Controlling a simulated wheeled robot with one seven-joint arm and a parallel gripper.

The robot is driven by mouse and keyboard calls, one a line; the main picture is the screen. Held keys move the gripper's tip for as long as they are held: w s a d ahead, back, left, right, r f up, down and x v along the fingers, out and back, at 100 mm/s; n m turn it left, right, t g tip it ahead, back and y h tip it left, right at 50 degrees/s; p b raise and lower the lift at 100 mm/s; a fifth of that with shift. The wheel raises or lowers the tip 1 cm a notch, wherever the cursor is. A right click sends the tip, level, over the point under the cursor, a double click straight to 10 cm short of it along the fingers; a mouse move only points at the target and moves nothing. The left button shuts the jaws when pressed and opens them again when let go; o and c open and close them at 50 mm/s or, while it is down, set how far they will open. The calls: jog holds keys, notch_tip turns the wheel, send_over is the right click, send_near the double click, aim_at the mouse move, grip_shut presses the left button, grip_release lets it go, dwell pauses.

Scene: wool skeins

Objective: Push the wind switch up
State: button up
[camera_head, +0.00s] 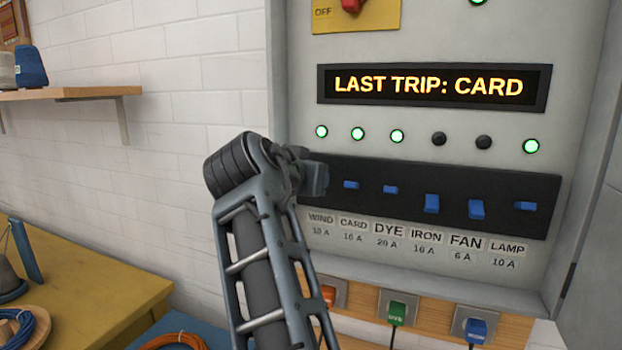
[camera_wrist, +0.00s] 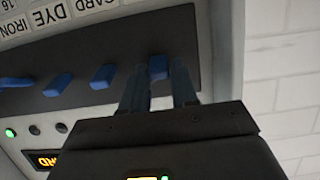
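The wind switch is a small blue lever at the left end of the dark switch strip (camera_head: 408,196). In the head view my gripper (camera_head: 315,179) hides it. In the wrist view the wind switch (camera_wrist: 158,67) shows between the two fingertips of my gripper (camera_wrist: 160,78). The fingers are close together, one on each side of the lever, and look shut on it. The WIND label (camera_head: 321,218) is below its place, and the green lamp (camera_head: 321,131) above it is lit. How far the lever is tilted is hard to tell.
The card switch (camera_head: 351,184) is just right of my gripper, then the dye switch (camera_head: 390,189). The iron (camera_head: 431,203) and fan (camera_head: 476,208) levers hang lower, under dark lamps. The lamp switch (camera_head: 525,205) is at the right end. A display (camera_head: 430,86) reads "LAST TRIP: CARD".

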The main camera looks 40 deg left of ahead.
jog(key=o, duration=0.3)
jog(key=shift+o, duration=0.2)
jog(key=b+v, duration=0.1)
jog(key=v, duration=0.6)
jog(key=shift+s+r, duration=0.15)
jog(key=shift+s, duration=0.2)
jog(key=shift+d, duration=0.1)
